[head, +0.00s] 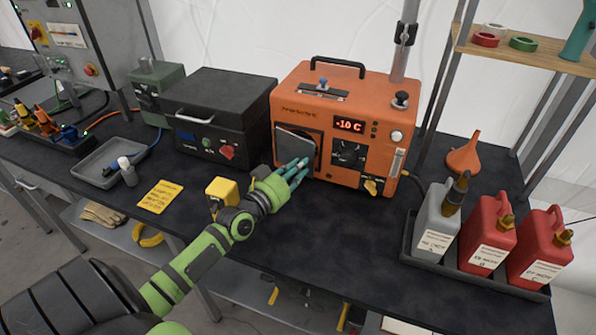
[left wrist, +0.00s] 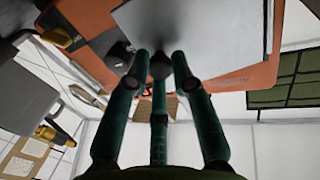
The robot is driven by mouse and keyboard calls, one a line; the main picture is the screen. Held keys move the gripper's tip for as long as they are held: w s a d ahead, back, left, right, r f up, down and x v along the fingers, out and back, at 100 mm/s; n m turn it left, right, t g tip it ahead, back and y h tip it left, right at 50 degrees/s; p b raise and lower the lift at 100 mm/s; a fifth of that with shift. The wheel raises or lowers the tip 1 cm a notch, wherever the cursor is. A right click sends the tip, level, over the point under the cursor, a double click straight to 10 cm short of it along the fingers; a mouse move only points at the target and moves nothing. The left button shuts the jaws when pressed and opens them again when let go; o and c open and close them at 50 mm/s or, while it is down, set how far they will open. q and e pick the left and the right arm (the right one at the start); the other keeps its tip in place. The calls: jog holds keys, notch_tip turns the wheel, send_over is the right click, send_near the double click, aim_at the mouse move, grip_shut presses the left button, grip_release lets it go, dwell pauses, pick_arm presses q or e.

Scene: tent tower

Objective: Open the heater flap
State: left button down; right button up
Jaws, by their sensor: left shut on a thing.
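The orange heater (head: 345,100) stands on the dark bench, its display reading -10 C. Its grey flap (head: 295,145) is at the lower left of the front. The flap looks slightly angled out from its dark frame, but my fingers partly cover it and I cannot tell how far. My left gripper (head: 297,169), with teal fingers, is at the flap's lower edge. In the left wrist view the fingers close around a dark round knob (left wrist: 160,66) in front of the pale flap panel (left wrist: 215,30). My right gripper is not in view.
A black box (head: 220,100) with a handle stands left of the heater. A yellow block (head: 221,189) sits by my left wrist. A grey can (head: 437,220) and red cans (head: 487,235) stand in a tray at right. An orange funnel (head: 464,157) is behind. The front bench middle is clear.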

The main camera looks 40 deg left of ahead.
pick_arm(q)
jog(key=shift+a+r, duration=0.1)
jog(key=shift+r, duration=0.35)
jog(key=c, duration=1)
grip_release()
jog(key=shift+c, duration=0.2)
jog(key=s, duration=1.2)
jog(key=shift+a+f, duration=0.15)
jog(key=shift+s, duration=0.1)
